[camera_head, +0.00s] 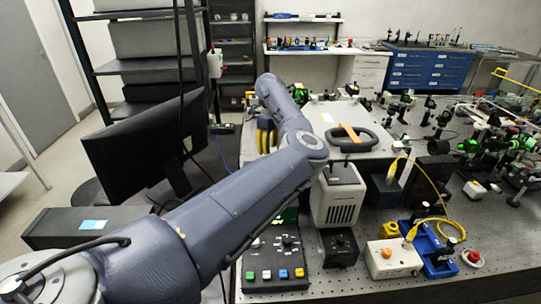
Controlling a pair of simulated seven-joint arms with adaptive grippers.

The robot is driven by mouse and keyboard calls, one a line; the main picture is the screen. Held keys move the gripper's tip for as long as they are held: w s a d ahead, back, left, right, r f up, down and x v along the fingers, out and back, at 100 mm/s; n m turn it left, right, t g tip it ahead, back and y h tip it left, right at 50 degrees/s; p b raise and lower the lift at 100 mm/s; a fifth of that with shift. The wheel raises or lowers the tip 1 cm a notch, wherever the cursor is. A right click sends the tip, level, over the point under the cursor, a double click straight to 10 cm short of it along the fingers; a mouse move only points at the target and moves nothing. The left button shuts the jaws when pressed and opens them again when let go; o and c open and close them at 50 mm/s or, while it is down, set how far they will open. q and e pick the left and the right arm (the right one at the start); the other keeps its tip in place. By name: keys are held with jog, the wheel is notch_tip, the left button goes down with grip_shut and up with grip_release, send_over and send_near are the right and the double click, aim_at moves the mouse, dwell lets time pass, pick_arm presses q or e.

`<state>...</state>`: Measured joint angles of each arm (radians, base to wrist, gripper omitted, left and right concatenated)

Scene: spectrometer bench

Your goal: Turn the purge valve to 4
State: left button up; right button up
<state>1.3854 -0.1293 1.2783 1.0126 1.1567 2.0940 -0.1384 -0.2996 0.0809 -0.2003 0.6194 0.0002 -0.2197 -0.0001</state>
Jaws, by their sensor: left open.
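A black control panel (273,272) with a dark knob (287,241) and a row of coloured buttons stands at the bench's front left. I cannot tell which of these knobs is the purge valve, and no number 4 is readable. My left arm crosses the view from the lower left and covers part of the panel's back. No held object shows. My right gripper is out of view.
A white vented unit (338,194) stands behind the small black box. A white box with an orange knob (391,256), a blue tray (433,248) and yellow cables are to the right. A monitor (145,145) stands left of my arm. Optics crowd the bench's right side.

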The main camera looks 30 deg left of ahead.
pick_arm(q)
notch_tip(320, 180, up, 8)
jog(key=shift+r, duration=0.15)
dwell(0.3)
dwell(0.3)
